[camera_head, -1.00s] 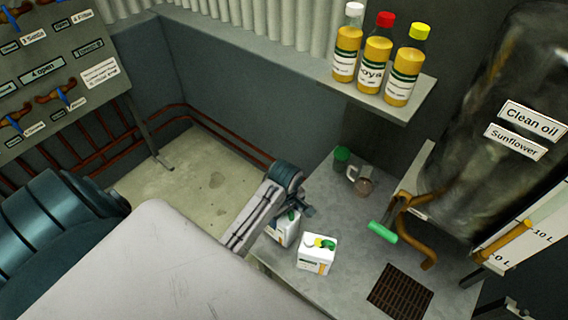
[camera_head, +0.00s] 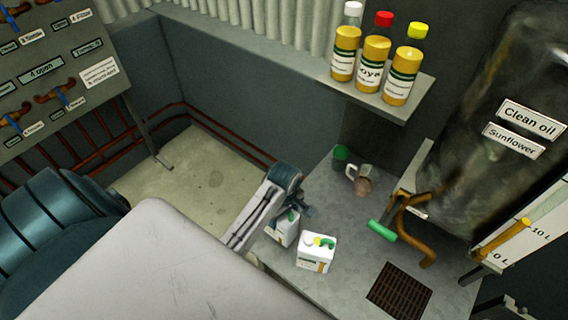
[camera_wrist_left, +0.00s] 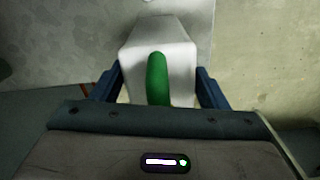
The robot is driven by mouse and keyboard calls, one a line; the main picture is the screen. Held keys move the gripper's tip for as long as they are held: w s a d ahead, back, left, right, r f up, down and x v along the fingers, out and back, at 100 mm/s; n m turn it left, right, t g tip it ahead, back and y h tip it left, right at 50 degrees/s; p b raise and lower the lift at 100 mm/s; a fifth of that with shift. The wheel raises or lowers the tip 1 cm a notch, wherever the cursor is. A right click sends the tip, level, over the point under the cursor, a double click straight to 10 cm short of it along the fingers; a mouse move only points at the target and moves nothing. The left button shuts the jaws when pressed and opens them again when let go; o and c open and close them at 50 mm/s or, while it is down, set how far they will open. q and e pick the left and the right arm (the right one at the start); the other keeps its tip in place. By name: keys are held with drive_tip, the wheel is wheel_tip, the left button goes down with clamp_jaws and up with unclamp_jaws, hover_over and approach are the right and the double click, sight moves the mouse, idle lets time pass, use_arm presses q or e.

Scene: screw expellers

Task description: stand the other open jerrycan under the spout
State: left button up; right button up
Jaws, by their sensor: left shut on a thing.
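My left gripper (camera_head: 296,208) is shut on a white jerrycan (camera_head: 284,232) at the left edge of the grey bench. In the left wrist view the held jerrycan (camera_wrist_left: 158,50) shows a green handle between the blue fingers (camera_wrist_left: 158,88). Its opening is not clear. The other white jerrycan (camera_head: 314,260), with a green handle and a yellow spot on top, stands just right of it. The brown spout (camera_head: 417,240) bends down from the clean oil tank, above the bench near a dark grate. No jerrycan is under it. My right gripper is not in view.
A green-handled lever (camera_head: 382,231) sits beside the spout. A glass jug (camera_head: 361,180) and a green-topped item (camera_head: 341,155) stand at the back of the bench (camera_head: 345,225). The grate (camera_head: 398,290) is bare. Several oil bottles (camera_head: 376,65) stand on the shelf above.

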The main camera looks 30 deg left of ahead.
use_arm(q)
drive_tip(key=shift+f, duration=1)
drive_tip(key=o, duration=1.9)
drive_tip(key=shift+f, duration=0.1)
drive_tip(key=shift+c, duration=0.2)
